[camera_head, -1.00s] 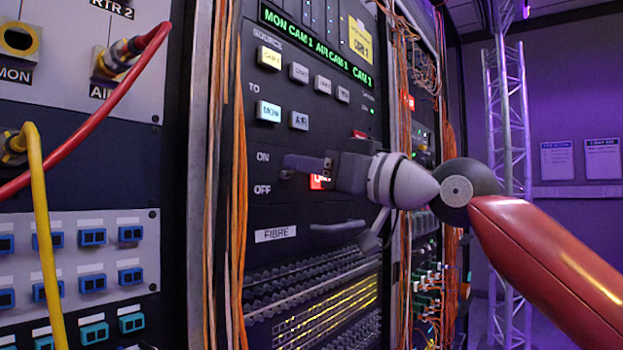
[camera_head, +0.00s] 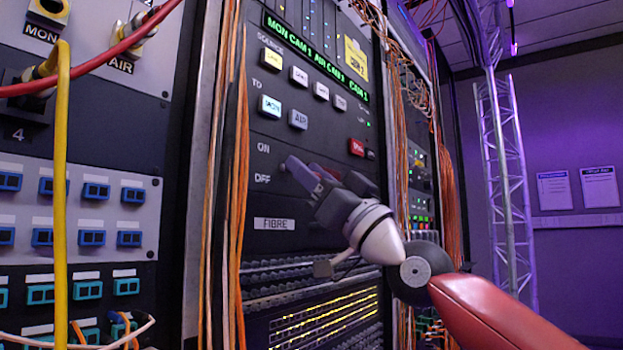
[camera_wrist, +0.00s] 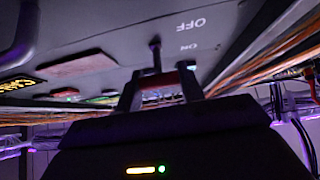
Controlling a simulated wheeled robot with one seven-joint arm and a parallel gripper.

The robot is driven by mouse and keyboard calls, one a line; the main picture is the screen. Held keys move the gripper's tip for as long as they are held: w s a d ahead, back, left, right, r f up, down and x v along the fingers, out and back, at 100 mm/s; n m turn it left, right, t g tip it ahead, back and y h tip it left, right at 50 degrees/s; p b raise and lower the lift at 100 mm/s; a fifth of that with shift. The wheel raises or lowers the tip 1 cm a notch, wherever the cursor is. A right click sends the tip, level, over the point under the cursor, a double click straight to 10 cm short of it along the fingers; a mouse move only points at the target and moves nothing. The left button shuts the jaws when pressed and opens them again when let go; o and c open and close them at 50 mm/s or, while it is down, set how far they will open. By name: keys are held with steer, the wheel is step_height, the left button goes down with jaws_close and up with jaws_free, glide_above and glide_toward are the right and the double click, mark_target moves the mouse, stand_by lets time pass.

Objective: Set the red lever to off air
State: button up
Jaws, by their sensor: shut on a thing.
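My gripper (camera_head: 303,172) is at the dark rack panel (camera_head: 300,120), just right of the ON and OFF labels. Its fingers point up and left to the panel, with the wrist lower right. In the wrist view, my gripper (camera_wrist: 160,88) has its two fingers around a dark stem (camera_wrist: 155,52) that meets the panel beside the ON and OFF text, which looks upside down there. I take this stem to be part of the red lever. A small red part (camera_head: 322,173) shows by the fingers in the head view. The fingers hide most of the lever, so its exact position is unclear.
A red button (camera_head: 357,147) is above right of the gripper. White source buttons (camera_head: 299,76) are higher up. Orange cables (camera_head: 240,200) hang left of the panel, and more run along its right edge. A yellow cable (camera_head: 61,200) and a red cable cross the left rack.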

steer(key=o, duration=1)
steer(key=b+v, duration=0.1)
steer(key=v, duration=0.7)
steer(key=shift+b, duration=0.4)
